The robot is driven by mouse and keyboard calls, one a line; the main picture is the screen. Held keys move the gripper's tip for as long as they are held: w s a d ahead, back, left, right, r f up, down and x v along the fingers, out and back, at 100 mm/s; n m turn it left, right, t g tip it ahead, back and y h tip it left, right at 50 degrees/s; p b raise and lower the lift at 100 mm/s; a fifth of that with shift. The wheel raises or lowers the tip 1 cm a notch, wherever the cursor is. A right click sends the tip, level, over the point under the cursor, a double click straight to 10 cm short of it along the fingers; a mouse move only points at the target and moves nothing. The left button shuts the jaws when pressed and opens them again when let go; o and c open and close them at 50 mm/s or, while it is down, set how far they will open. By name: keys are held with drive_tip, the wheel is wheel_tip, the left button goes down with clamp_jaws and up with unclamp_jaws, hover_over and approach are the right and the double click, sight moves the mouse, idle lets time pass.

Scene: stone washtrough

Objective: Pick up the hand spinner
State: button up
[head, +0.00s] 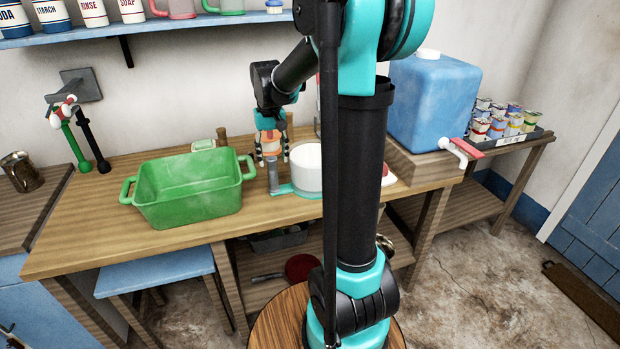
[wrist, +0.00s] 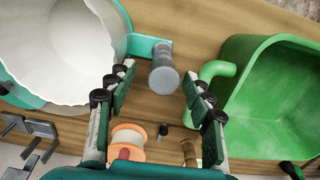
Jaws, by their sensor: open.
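The hand spinner (head: 307,172) appears to be the white drum with a teal base on the wooden bench, right of the green tub. A grey upright handle (head: 272,178) stands on a teal arm at its left side. In the wrist view the white drum (wrist: 65,45) is at upper left, and the grey handle (wrist: 164,70) shows between my fingertips. My gripper (head: 272,160) points down just above or behind the handle; it is open and empty, its two fingers (wrist: 160,78) either side of the handle in the picture. Contact is not visible. My arm hides the drum's right side.
A green tub (head: 190,207) stands close left of the handle. An orange-and-white spool (wrist: 127,138) and a brown peg-like thing (wrist: 189,152) are near the gripper. A blue water container (head: 432,100) stands to the right. The bench's front left is clear.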

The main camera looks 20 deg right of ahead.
sight(272, 168)
drive_tip(key=shift+a+f, duration=0.15)
drive_tip(key=shift+f, duration=1.05)
drive_tip(key=shift+a+f, duration=0.1)
drive_tip(key=shift+f, duration=1.05)
drive_tip(key=shift+c, duration=0.5)
clamp_jaws()
